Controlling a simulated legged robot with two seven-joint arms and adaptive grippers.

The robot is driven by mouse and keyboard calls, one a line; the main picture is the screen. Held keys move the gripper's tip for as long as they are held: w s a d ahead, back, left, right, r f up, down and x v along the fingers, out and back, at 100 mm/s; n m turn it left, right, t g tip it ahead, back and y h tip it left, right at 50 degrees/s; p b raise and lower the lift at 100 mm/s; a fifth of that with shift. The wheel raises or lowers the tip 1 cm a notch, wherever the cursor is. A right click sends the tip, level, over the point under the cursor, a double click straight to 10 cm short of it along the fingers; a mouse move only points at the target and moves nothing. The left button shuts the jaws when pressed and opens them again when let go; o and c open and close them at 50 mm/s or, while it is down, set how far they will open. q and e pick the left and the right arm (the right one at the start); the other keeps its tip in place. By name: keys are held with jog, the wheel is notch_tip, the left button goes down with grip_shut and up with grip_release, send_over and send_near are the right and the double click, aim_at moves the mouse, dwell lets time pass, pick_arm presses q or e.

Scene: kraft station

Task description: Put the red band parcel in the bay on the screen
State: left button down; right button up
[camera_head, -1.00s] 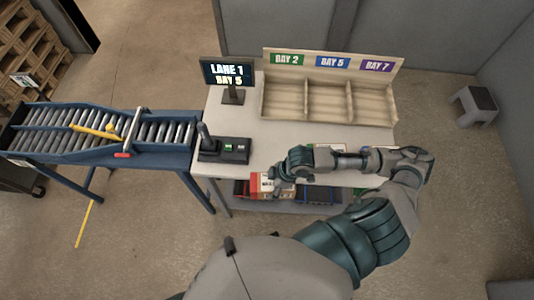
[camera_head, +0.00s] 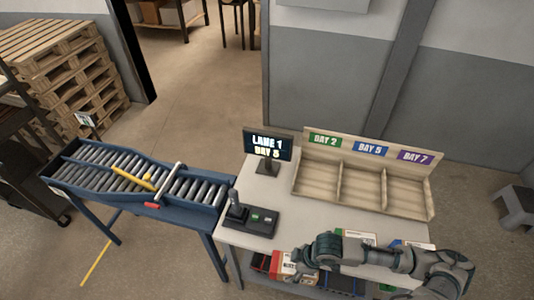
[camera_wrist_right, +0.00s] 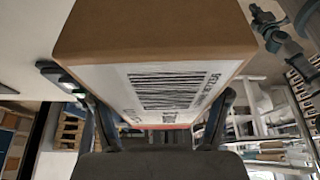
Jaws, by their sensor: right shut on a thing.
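The red band parcel (camera_head: 284,264) is a brown box with a white printed label and a red strip. My right gripper (camera_head: 301,266) is shut on it at the table's front edge, below the control box. In the right wrist view the parcel (camera_wrist_right: 155,35) fills the top middle, between the two fingers (camera_wrist_right: 160,125). The screen (camera_head: 268,146) reads LANE 1, BAY 5. The middle bay (camera_head: 362,187), under the blue BAY 5 sign (camera_head: 370,149), is empty. My left gripper is not in view.
The BAY 2 (camera_head: 318,178) and BAY 7 (camera_head: 405,195) compartments are empty too. Another labelled parcel (camera_head: 360,238) lies partly behind my right arm. A roller conveyor (camera_head: 140,183) adjoins the left side.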

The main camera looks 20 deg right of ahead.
dwell(0.4)
jog(key=w+d+r+m+t+h, duration=0.1)
jog(key=w+r+m, duration=0.3)
jog(key=w, duration=0.5)
jog(key=w+d+r+m+t+h, duration=0.1)
jog(key=w+r+m+h, duration=0.2)
jog(key=w+r+m, duration=0.2)
jog(key=w+m+b, duration=0.1)
jog(key=w+m, duration=0.2)
jog(key=w, duration=0.1)
jog(key=shift+m, duration=0.4)
jog(key=shift+d, duration=0.2)
